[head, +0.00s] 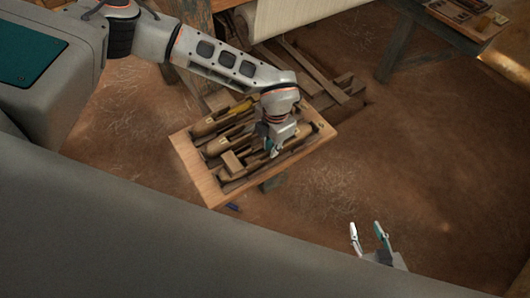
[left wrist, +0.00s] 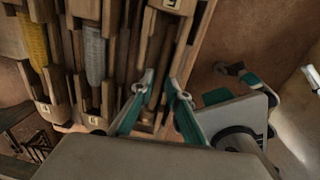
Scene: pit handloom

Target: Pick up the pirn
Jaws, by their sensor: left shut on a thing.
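My left gripper (head: 272,147) reaches down into a wooden tray (head: 192,160) holding several wooden shuttles. In the left wrist view its teal-backed fingers (left wrist: 160,88) stand either side of a slim brown wooden piece, which seems to be the pirn (left wrist: 159,100), and are shut on it. The piece is still down among the shuttles and partly hidden by the fingers. A yellow-wound pirn (left wrist: 34,42) and a grey-wound pirn (left wrist: 96,54) lie in other shuttles to the left. My right gripper (head: 367,232) is open and empty, away from the tray at the lower right.
Wooden beams and a white cloth roll (head: 300,12) of the loom lie behind the tray. A small table (head: 465,25) with items stands at the far right. The earthen floor to the right is clear.

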